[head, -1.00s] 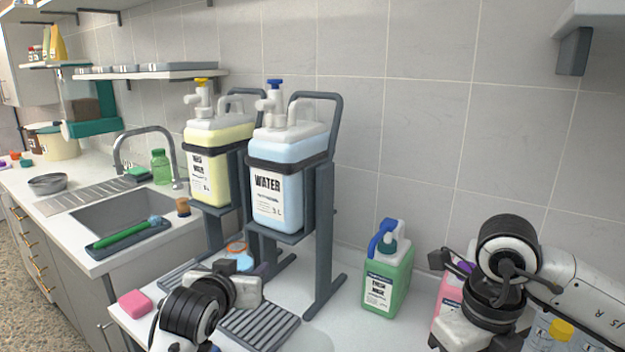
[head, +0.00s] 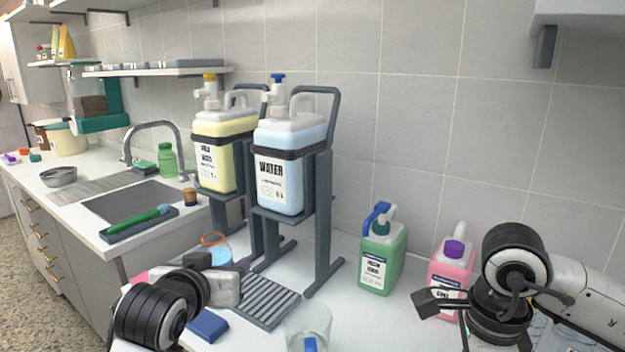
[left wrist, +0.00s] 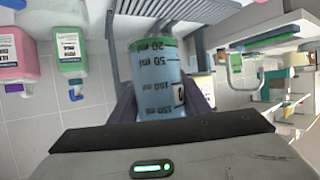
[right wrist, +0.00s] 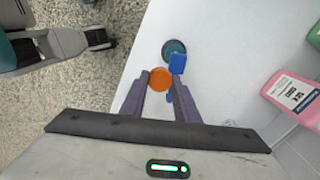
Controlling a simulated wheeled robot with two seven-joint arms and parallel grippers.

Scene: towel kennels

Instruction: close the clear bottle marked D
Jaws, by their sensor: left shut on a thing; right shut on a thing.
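A clear graduated bottle (head: 215,252) with bluish contents and an orange ring at its top stands upright in my left gripper. The left wrist view shows it upside down (left wrist: 155,80), with ml marks and a greenish base; its mouth is hidden there and a letter D cannot be read. My left gripper (left wrist: 160,102) is shut on it, in front of the dispenser stand. My right gripper (right wrist: 160,88) is shut on a round orange cap (right wrist: 159,76), over the counter's front edge.
A clear container (head: 308,322) with something blue stands at front centre. The water dispenser (head: 282,175) on its stand, a ribbed tray (head: 268,302), a green bottle (head: 380,262), a pink bottle (head: 452,265) and a blue sponge (head: 207,325) stand around. The sink is left.

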